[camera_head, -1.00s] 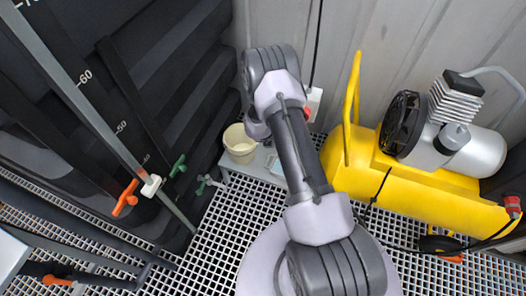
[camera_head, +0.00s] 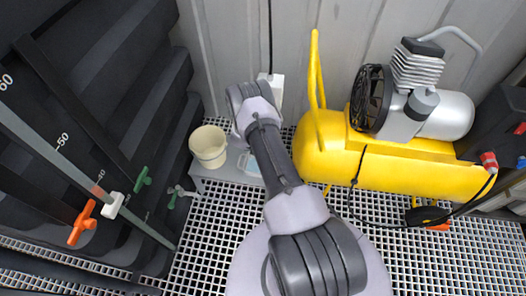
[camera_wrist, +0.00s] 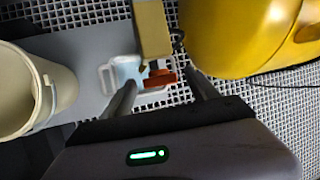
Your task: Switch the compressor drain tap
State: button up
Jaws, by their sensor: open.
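The yellow compressor (camera_head: 400,172) stands at the right in the head view, and its yellow tank (camera_wrist: 232,35) fills the upper right of the wrist view. A red tap handle (camera_wrist: 160,79) shows under a brass-coloured block (camera_wrist: 152,30) in the wrist view; it appears to be the drain tap. My gripper (camera_wrist: 163,91) is open, with one finger on each side below the handle in the picture. I cannot tell whether a finger touches it. My arm hides the gripper in the head view.
A cream bucket (camera_head: 208,147) stands left of my arm on a grey platform (camera_wrist: 70,65). A pale blue container (camera_wrist: 125,71) is close to the left finger. Orange (camera_head: 82,224) and green (camera_head: 142,179) valve handles are at the left. A black cable (camera_head: 352,190) hangs by the tank.

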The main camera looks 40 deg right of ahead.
jog(key=c, duration=1.4)
jog(key=shift+o, duration=0.2)
jog(key=shift+w+a+f+n+g+h, duration=0.1)
jog(key=shift+w+a+n+g+h, duration=0.05)
jog(key=shift+g+h, duration=0.3)
jog(key=shift+w+a+n+g+h, duration=0.1)
jog(key=shift+n+g+h, duration=0.05)
jog(key=shift+g+h, duration=0.3)
jog(key=shift+w+a+f+n+g+h, duration=0.1)
jog(key=shift+n+g+h, duration=0.05)
jog(key=shift+g+h, duration=0.35)
jog(key=shift+f+n+g+h, duration=0.1)
jog(key=shift+n+g+h, duration=0.05)
jog(key=shift+g+h, duration=0.3)
jog(key=shift+r, duration=0.1)
